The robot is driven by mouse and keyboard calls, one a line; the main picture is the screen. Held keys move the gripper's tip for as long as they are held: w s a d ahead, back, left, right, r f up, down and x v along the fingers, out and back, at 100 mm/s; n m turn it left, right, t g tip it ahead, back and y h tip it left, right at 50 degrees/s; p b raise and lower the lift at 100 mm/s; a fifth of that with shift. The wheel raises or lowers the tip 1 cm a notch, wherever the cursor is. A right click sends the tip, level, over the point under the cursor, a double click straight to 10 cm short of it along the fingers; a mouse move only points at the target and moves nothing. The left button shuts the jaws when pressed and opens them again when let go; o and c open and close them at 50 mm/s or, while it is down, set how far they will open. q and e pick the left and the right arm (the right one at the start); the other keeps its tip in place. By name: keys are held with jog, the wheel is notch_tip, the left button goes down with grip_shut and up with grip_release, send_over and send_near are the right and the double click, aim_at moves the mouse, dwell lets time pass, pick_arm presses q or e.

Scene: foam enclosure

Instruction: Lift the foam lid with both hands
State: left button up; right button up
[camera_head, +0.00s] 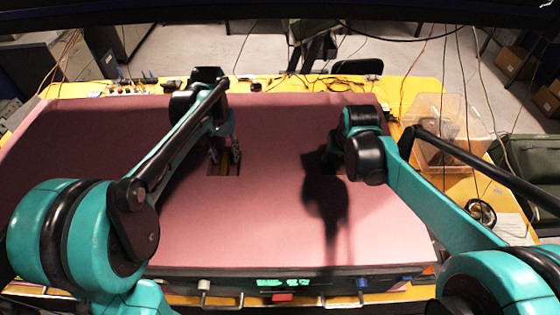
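The foam lid (270,225) is a wide, flat pink sheet lying level over a box on the yellow table. A dark rectangular slot (224,171) is cut in its left-middle part. My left gripper (225,156) is at that slot, with its dark fingers pointing down and apart; I see nothing held between them. My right gripper (335,158) is over the right-middle part of the lid, mostly hidden behind its own wrist. A dark patch beside it may be a second slot, but shadow makes this unclear. I cannot see its fingertips clearly.
The box front has metal handles, a green display (284,282) and a red block (283,297). A clear plastic bin (448,135) stands right of the lid. Cables and small parts lie along the table's back edge (290,84). My arms' shadows cross the foam.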

pick_arm(q)
jog(key=shift+f, duration=0.15)
pick_arm(e)
jog(key=shift+f, duration=0.1)
pick_arm(q)
grip_shut()
pick_arm(e)
grip_shut()
